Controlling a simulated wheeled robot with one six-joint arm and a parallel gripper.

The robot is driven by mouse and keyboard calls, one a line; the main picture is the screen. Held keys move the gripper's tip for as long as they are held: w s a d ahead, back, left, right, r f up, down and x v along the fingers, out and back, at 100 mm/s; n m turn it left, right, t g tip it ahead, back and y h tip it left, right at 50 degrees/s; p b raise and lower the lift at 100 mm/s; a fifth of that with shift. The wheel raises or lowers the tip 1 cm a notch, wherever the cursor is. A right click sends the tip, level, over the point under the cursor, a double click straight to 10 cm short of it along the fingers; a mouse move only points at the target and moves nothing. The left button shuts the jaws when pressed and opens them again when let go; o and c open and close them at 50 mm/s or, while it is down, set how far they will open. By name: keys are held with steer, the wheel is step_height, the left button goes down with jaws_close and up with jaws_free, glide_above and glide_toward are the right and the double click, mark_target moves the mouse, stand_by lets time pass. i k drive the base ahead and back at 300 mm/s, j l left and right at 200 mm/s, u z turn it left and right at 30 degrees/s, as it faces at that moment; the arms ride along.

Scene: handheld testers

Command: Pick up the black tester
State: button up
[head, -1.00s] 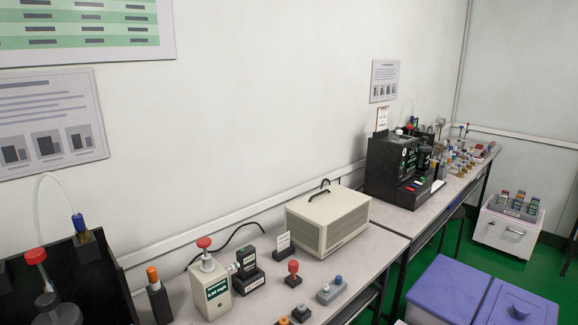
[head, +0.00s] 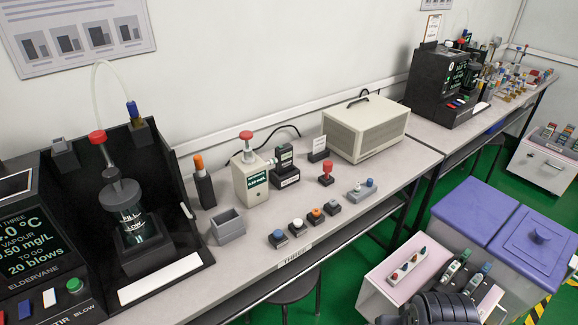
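A black handheld tester (head: 284,157) with a small green-lit screen stands upright in a dark labelled dock (head: 286,178) on the bench, just right of a cream bottle-like unit with a red knob (head: 250,178). A second slim black device with an orange top (head: 203,186) stands left of that unit. I cannot tell for certain which of the two is the named one. My gripper's fingers do not show; only a dark ribbed part, probably of my arm, shows at the bottom edge.
A black console (head: 130,215) fills the bench's left end. A grey open holder (head: 228,226) and several small buttons line the front. A beige box (head: 367,126) stands behind. Purple-lidded bins (head: 484,207) and a pale-topped box (head: 382,290) stand on the floor right of the bench.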

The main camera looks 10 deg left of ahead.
mark_target(284, 155)
steer(key=i+l+u, duration=0.1)
steer(key=i, duration=0.35)
steer(key=i+l+u, duration=0.15)
steer(key=i, duration=0.3)
